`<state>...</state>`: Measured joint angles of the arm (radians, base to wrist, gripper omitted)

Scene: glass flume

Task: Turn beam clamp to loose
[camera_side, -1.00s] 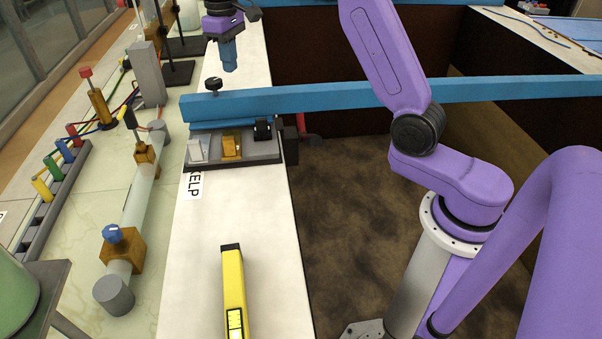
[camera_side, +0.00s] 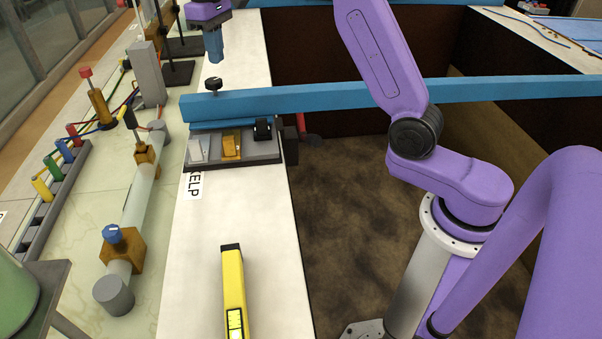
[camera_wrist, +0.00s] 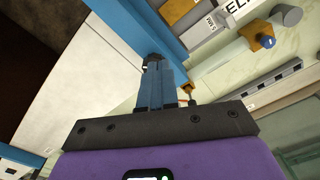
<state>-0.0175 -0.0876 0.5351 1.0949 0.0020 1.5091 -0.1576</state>
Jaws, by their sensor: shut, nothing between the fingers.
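The beam clamp shows as a black knob (camera_side: 213,84) on a short stem, on top of the near-left end of the long blue beam (camera_side: 330,96). My gripper (camera_side: 215,60) has blue fingers that point down. It is shut and empty, and its tips are just above the knob in the side view, with a small gap in the picture. In the wrist view, my shut fingers (camera_wrist: 157,68) point toward a dark part at the end of the beam (camera_wrist: 140,22). It is probably the knob, mostly hidden by the fingertips.
A dark base with a white, an orange and a black block (camera_side: 231,147) sits beside the beam on the white ledge. A yellow level (camera_side: 233,290) lies on the ledge nearer the camera. Glass pipe fittings (camera_side: 123,245) and coloured cables stand at the left.

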